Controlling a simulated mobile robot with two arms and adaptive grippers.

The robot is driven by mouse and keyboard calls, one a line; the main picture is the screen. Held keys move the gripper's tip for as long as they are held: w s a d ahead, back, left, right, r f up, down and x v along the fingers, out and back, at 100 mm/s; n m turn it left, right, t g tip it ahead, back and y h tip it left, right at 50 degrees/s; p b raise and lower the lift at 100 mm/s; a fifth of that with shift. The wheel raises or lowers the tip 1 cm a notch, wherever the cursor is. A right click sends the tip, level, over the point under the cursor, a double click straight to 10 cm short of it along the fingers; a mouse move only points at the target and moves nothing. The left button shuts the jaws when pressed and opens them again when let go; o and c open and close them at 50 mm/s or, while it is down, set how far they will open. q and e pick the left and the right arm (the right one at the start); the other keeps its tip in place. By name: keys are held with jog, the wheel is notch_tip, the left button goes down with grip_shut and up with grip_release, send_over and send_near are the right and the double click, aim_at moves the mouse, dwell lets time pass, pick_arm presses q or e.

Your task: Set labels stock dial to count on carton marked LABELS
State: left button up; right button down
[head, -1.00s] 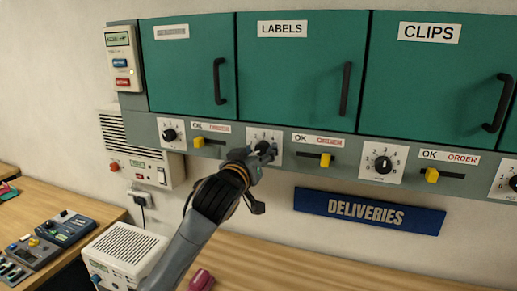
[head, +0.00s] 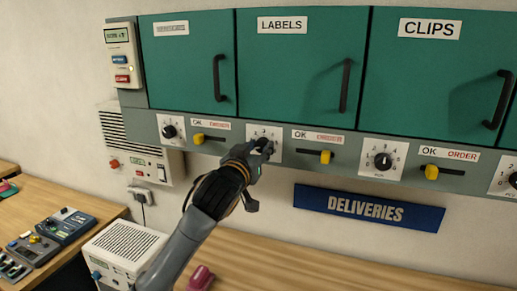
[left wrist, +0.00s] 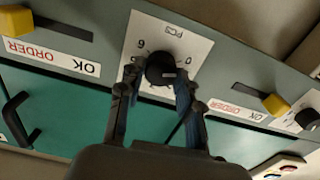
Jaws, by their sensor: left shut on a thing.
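The labels stock dial is a black knob on a white numbered plate (head: 273,133) under the teal door marked LABELS (head: 282,25). In the head view my left gripper (head: 261,148) covers much of the knob. The left wrist view shows the dial upside down; its black knob (left wrist: 160,68) sits between the two fingers of my left gripper (left wrist: 158,80), which is shut on it. A pale mark shows on the knob, but the exact number it points to is unclear. No carton marked LABELS is in view. My right gripper is not in view.
Yellow OK/ORDER sliders (head: 326,156) sit beside the dials. The CLIPS dial (head: 383,161) is to the right. A blue DELIVERIES sign (head: 369,209) hangs below. A white vented box (head: 124,247) and a pink object (head: 201,278) are on the wooden bench below.

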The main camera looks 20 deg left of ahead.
pick_arm(q)
jog(key=m, duration=0.5)
jog(key=shift+d+m, duration=0.1)
jog(key=shift+m, duration=0.2)
dwell(0.5)
jog(key=o, duration=1.2)
jog(key=shift+c, duration=0.2)
jog(key=s, duration=1.2)
jog(key=shift+a, duration=0.2)
